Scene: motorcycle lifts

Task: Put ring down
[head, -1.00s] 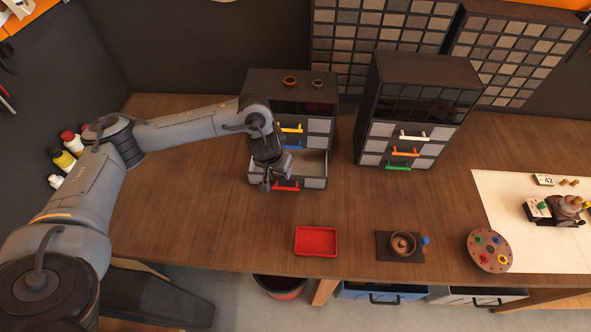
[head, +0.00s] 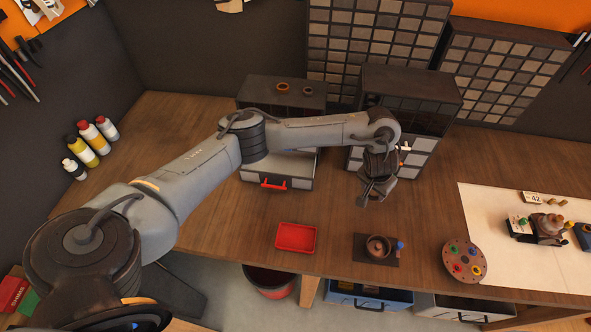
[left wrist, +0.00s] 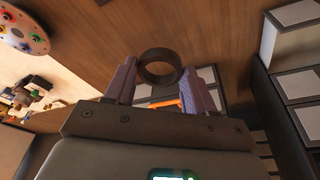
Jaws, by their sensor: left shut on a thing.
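My left gripper (head: 371,196) hangs in front of the right drawer cabinet (head: 408,90), above the wooden bench. It is shut on a dark brown ring. In the left wrist view the ring (left wrist: 141,68) sits between the tips of the two purple-grey fingers (left wrist: 160,80), its opening facing the camera. In the head view the ring is too small to make out. Two other rings, a reddish one (head: 282,84) and a darker one (head: 308,87), lie on top of the left cabinet (head: 258,92). My right gripper is not in view.
The left cabinet's red-handled drawer (head: 298,182) stands open. A red tray (head: 296,250), a dark mat (head: 358,242) with a round brown dish (head: 377,248), and a round palette (head: 458,249) line the front. Bare bench (head: 190,200) lies left; bottles (head: 88,152) stand at the far left.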

